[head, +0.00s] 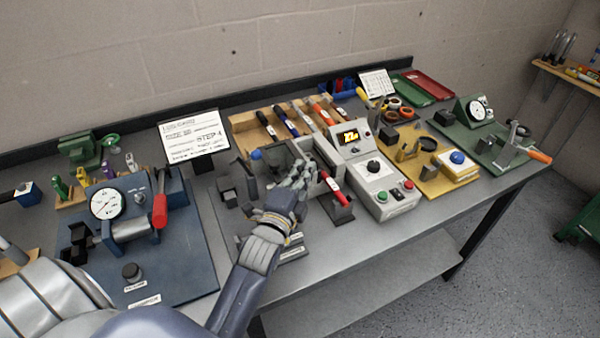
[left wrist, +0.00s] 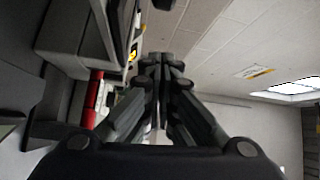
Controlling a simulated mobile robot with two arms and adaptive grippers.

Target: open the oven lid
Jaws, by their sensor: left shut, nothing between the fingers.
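A small grey oven box (head: 324,158) stands mid-bench beside a grey control unit (head: 388,203) with a lit yellow display. A red handle (head: 333,188) sticks out at its front; I take it for the lid handle, and it also shows in the left wrist view (left wrist: 92,98). My left gripper (head: 303,170) is shut and empty, in front of the oven and left of the red handle. In the left wrist view its fingertips (left wrist: 160,62) are together, with the handle apart to the left. My arm hides part of the oven, and I cannot tell how the lid stands. My right gripper is out of view.
A blue press with a gauge (head: 107,203) and red lever stands on the left. Tools in a wooden rack (head: 258,131) lie behind the oven. A yellow plate with a blue button (head: 457,158) and a green fixture (head: 480,113) stand right. The bench's front edge is close.

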